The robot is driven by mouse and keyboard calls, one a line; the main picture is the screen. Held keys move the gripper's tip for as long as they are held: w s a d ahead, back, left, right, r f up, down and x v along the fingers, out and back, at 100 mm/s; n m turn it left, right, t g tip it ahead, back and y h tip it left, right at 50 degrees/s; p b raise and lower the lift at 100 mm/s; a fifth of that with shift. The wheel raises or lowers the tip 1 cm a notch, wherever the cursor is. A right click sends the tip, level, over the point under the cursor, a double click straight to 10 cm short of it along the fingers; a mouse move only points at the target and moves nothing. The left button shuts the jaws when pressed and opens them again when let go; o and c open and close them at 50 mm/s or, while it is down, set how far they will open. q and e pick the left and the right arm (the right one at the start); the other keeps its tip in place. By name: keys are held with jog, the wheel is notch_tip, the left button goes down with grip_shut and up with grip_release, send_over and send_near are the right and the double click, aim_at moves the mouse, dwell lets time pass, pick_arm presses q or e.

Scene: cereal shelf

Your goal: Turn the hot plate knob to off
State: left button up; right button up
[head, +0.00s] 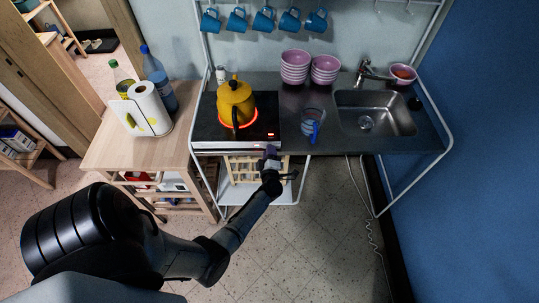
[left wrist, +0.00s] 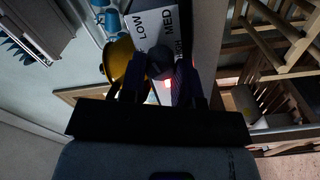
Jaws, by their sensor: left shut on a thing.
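The hot plate (head: 266,108) sits on the counter with a yellow kettle (head: 236,100) on it. Its ring glows red under the kettle. My left gripper (head: 271,161) is at the front face of the hot plate, toward its right end. In the left wrist view the fingers of the left gripper (left wrist: 160,82) are shut on the dark knob (left wrist: 159,58), which is partly hidden between them. The white panel (left wrist: 152,24) there carries the words LOW and MED and a partly covered label. My right gripper is not in view.
A wooden cart (head: 110,150) with a paper roll (head: 150,108) and bottles stands left. Blue mugs (head: 264,19) hang above. The floor in front is clear.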

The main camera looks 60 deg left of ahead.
pick_arm(q)
jog(key=shift+f+n+b, duration=0.2)
jog(key=shift+n+b, duration=3.6)
jog(key=shift+n, duration=3.4)
jog(key=o, duration=0.9)
jog(key=shift+o, duration=0.2)
jog(key=shift+d+r, duration=0.1)
